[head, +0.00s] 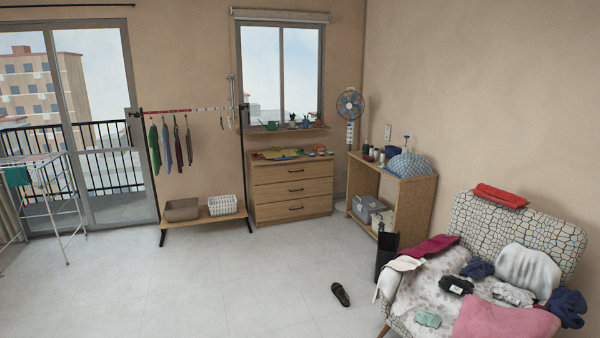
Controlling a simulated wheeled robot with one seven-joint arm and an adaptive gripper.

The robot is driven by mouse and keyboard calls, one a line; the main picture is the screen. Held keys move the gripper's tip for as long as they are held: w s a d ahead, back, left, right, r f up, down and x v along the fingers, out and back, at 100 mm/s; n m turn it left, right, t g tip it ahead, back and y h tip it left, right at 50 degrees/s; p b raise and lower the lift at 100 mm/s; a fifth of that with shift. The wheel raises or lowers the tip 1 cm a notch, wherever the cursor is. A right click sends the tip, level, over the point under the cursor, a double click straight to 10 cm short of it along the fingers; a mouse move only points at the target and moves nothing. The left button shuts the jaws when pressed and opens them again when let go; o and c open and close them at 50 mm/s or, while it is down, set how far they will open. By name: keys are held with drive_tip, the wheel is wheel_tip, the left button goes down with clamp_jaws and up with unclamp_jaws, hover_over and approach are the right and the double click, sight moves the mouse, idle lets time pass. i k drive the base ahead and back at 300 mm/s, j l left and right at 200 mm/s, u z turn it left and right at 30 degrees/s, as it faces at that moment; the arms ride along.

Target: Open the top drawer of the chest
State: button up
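The chest (260,198) is a light wooden unit against the far wall under the window, near the middle of the head view. It has three stacked drawers with dark handles. The top drawer (275,174) looks shut, its front flush with the ones below. Its dark handle (295,171) faces the room. Several small colourful items lie on top of the chest. My gripper is not in view.
A clothes rack (243,180) stands just left of the chest. A wooden shelf unit (420,203) is to its right. A patterned armchair (572,229) piled with clothes fills the right front. A dark shoe (341,294) lies on the otherwise clear floor (210,285).

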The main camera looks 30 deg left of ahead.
sight(268, 174)
drive_tip(key=i+j+u, duration=0.15)
drive_tip(key=i+j, duration=0.35)
drive_tip(key=i, duration=0.2)
drive_tip(key=i+j+u, duration=0.15)
drive_tip(key=i+u, duration=0.15)
drive_tip(key=i, duration=0.25)
drive_tip(key=i+u, duration=0.3)
drive_tip(key=i, duration=0.25)
drive_tip(key=i+l+u, duration=0.1)
drive_tip(key=i+u, duration=0.2)
drive_tip(key=i, duration=0.25)
drive_tip(key=i+l+u, duration=0.25)
drive_tip(key=i, duration=0.25)
drive_tip(key=i+j+u, duration=0.35)
drive_tip(key=i, duration=0.7)
drive_tip(key=i+u, duration=0.3)
drive_tip(key=i, duration=0.75)
drive_tip(key=i+l+z, duration=0.1)
drive_tip(key=i+z, duration=0.25)
drive_tip(key=i, duration=0.3)
drive_tip(key=i+z, duration=0.35)
drive_tip(key=i, duration=0.25)
drive_tip(key=i+j+z, duration=0.3)
drive_tip(key=i, duration=0.3)
drive_tip(key=i+l+z, duration=0.2)
drive_tip(key=i+z, duration=0.8)
drive_tip(key=i+l, duration=0.15)
drive_tip(key=i, duration=0.35)
drive_tip(key=z, duration=0.05)
